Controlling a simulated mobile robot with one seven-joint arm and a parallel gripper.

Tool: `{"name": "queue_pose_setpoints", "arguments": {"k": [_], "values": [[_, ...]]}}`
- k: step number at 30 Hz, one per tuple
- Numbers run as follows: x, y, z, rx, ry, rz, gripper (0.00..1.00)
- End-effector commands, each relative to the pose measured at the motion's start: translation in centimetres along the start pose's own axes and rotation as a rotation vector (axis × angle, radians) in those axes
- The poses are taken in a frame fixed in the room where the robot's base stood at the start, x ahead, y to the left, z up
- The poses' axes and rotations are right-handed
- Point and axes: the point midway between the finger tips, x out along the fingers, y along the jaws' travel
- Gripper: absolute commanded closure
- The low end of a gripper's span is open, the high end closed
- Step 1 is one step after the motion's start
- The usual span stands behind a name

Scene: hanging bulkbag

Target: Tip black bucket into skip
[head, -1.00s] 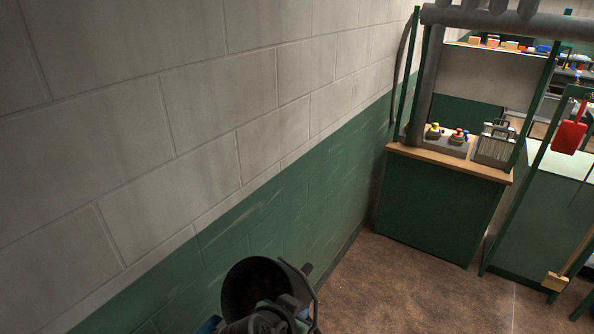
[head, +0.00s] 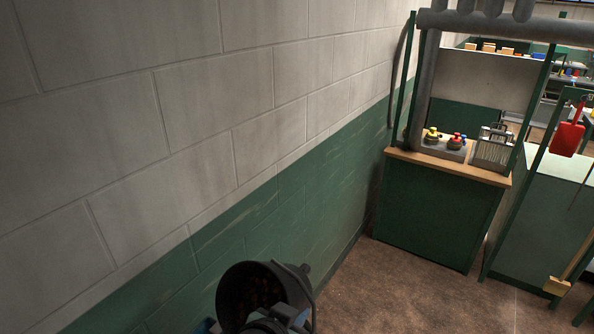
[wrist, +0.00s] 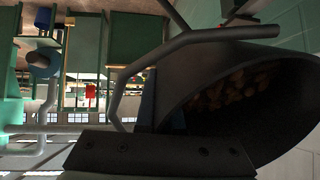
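The black bucket (head: 232,293) is at the bottom centre of the head view, beside the green-painted lower wall. It is tilted, with its mouth partly turned toward the head camera. In the wrist view the bucket (wrist: 205,83) fills the right side, with brown lumps (wrist: 235,90) inside. Its bent handle (wrist: 190,40) crosses the top of that view. My gripper (head: 280,322) is at the bucket's near side and appears shut on it; the exact grip point is hidden. In the wrist view a dark gripper part (wrist: 150,153) lies along the bottom. I cannot identify a skip.
A block wall (head: 160,130) runs close along the left. A green cabinet (head: 435,215) with a wooden top stands ahead, carrying valves and a slotted rack (head: 492,150). A red paddle (head: 567,138) hangs at the right. Brown floor (head: 400,290) is clear in front of the cabinet.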

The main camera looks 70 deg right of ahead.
Motion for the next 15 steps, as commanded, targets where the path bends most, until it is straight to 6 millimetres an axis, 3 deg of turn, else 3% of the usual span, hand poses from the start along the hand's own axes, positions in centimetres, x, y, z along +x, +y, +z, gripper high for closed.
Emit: {"name": "queue_pose_setpoints", "arguments": {"k": [15], "values": [[-0.05,0.27,0.0,-0.002,0.082,0.001,1.0]]}}
